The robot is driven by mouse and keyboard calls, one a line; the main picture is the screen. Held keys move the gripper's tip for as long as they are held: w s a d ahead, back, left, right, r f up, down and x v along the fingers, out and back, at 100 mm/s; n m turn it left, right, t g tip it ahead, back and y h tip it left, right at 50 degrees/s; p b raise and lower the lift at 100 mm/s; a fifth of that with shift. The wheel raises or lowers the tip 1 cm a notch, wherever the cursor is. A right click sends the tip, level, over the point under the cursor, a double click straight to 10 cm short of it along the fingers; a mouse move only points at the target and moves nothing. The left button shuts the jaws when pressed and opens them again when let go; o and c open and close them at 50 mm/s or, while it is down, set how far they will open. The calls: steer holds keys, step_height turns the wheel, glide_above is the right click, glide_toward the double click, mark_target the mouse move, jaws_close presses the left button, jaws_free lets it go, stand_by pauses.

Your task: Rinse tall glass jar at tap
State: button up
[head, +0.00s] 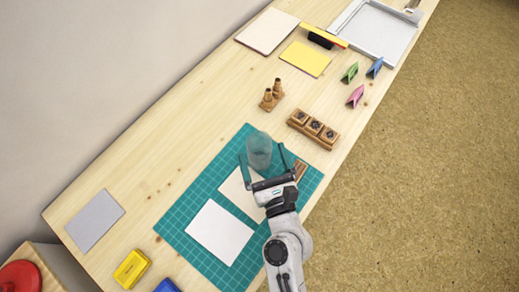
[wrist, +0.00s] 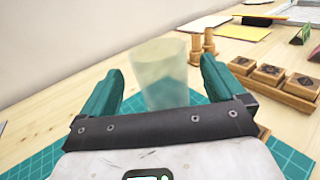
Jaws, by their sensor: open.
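The tall glass jar (head: 259,148) is translucent and pale grey-green, standing upright on the far part of the green cutting mat (head: 171,227). My gripper (head: 263,160) is open, with its two green fingers on either side of the jar. In the wrist view the jar (wrist: 163,75) stands ahead, between the fingers of my gripper (wrist: 160,85), with gaps visible on both sides. The jar's base is hidden behind the gripper body in the wrist view. No tap is visible in either view.
White paper sheets (head: 219,232) lie on the mat. A wooden stamp rack (head: 313,130) and two wooden handled stamps (head: 272,95) stand beyond it. A yellow inkpad (head: 132,268) and grey sheet (head: 95,220) are at left. A grey tray (head: 380,32) is at the far end.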

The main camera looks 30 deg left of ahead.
mark_target(256, 134)
steer(key=shift+p+x, duration=0.7)
steer(key=shift+x, duration=2)
steer(key=shift+f, duration=0.15)
steer(key=c, duration=1.3)
steer(key=shift+r+p, duration=0.65)
steer(key=shift+r, duration=0.1)
steer(key=r+p, duration=0.2)
steer(key=shift+s+d+r+p, duration=0.15)
steer(key=shift+s+r+p, duration=0.15)
steer(key=shift+r, duration=0.1)
steer(key=s+r+p, duration=0.1)
steer(key=s+d+r+p, duration=0.1)
steer(key=r, duration=0.1)
steer(key=s+r+p, duration=0.1)
steer(key=shift+s+d+r, duration=0.2)
steer(key=shift+s+r, duration=0.1)
steer(key=shift+s, duration=0.05)
steer(key=s+d+r, duration=0.1)
steer(key=s, duration=0.2)
steer(key=s+d+r, duration=0.1)
steer(key=s, duration=0.2)
steer(key=s+d+r, duration=0.1)
steer(key=s+r, duration=0.1)
steer(key=s, duration=0.1)
steer(key=shift+d+r, duration=0.1)
